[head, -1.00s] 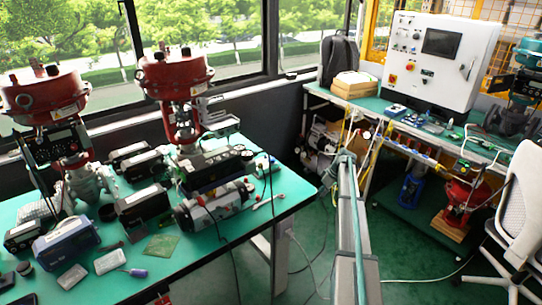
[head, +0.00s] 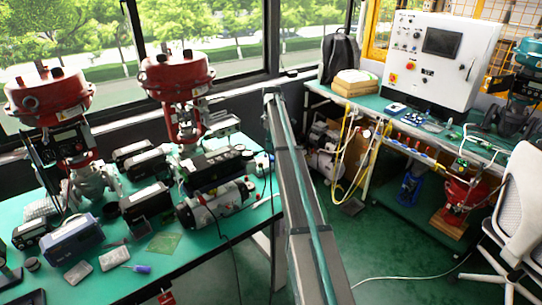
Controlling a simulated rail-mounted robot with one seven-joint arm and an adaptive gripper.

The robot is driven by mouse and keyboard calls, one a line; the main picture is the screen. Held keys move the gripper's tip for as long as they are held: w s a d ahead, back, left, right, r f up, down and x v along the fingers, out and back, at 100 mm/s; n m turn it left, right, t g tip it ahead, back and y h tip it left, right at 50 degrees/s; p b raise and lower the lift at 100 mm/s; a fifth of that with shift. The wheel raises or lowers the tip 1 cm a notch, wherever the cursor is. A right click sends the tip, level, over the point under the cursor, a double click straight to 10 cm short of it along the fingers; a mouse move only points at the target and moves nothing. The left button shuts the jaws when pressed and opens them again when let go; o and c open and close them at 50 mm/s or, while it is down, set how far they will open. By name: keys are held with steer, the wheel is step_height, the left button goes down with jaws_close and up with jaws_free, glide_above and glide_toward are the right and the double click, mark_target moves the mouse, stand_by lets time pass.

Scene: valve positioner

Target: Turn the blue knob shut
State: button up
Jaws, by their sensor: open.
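I cannot make out a blue knob for certain. Red valve actuators (head: 176,80) stand on the left-hand table. My gripper is not in view. A long grey beam with a teal strip, which may be part of my own body, crosses the middle of the picture.
The left green table (head: 200,262) carries several instruments, including a blue box (head: 72,240). A white control cabinet (head: 440,62) stands on the right bench. A white chair (head: 518,205) is at the right edge.

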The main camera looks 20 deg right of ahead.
mark_target(272, 157)
step_height(272, 157, down, 8)
steer(key=shift+r+p, duration=0.2)
steer(key=shift+p, duration=0.5)
jaws_close()
